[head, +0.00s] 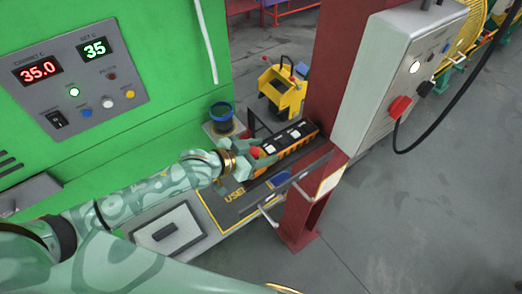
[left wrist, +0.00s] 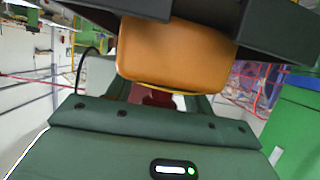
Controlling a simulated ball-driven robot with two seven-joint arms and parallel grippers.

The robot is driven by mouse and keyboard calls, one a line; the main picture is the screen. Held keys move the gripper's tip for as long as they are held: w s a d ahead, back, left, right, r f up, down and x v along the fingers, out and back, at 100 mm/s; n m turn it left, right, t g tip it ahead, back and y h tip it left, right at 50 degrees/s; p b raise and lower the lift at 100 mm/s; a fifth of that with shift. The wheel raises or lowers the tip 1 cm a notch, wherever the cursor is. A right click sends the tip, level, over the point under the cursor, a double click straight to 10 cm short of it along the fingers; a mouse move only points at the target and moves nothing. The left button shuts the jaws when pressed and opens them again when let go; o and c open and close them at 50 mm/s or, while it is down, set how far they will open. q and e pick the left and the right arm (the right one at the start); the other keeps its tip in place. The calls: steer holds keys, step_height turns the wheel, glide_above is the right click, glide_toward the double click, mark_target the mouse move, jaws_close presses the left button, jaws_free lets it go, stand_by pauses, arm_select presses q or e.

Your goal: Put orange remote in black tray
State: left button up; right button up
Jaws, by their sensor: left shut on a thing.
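The orange remote (head: 292,146) has a black face with pale buttons and a red knob at its near end. My left gripper (head: 258,157) is shut on its near end, and the remote points away to the upper right. In the left wrist view its orange end (left wrist: 175,52) fills the space between the dark fingers. A dark tray-like surface (head: 232,207) with a yellow border and the letters "USE" lies below and in front of the gripper. I cannot tell whether the remote touches it. My right gripper is not in view.
A red post (head: 325,95) and a grey control box (head: 395,75) stand just right of the remote. A green cabinet (head: 165,50) is at the left. A grey lidded panel (head: 168,232) lies in front.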

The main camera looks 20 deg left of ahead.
arm_select(q)
steer(key=o, duration=1.3)
steer(key=shift+s, duration=0.1)
steer(key=shift+r, duration=0.15)
steer(key=v, duration=1.2)
steer(key=shift+p, duration=0.35)
